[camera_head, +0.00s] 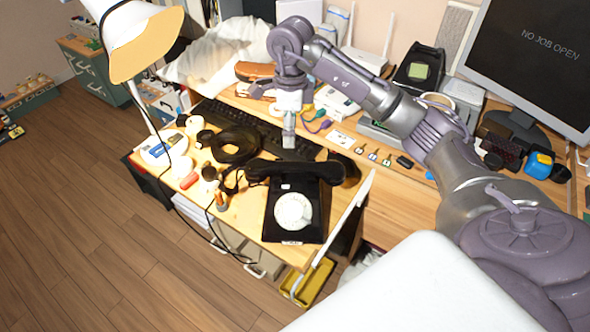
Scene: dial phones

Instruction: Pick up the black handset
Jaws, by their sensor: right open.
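The black handset (297,171) lies across the top of the black dial phone (282,230), which has a white dial and stands near the front edge of the wooden desk. My right gripper (289,143) points down just behind and above the handset, roughly over its middle. It holds nothing that I can see. Its fingers are small in the view, and I cannot tell how far they are from the handset. My left gripper is not in view.
A black keyboard (266,128) lies behind the phone. A coiled black cable (235,145) and a red item (189,180) lie to the left. A lamp (141,38) rises at the left. A monitor (533,57) stands at the right. The desk ends just in front of the phone.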

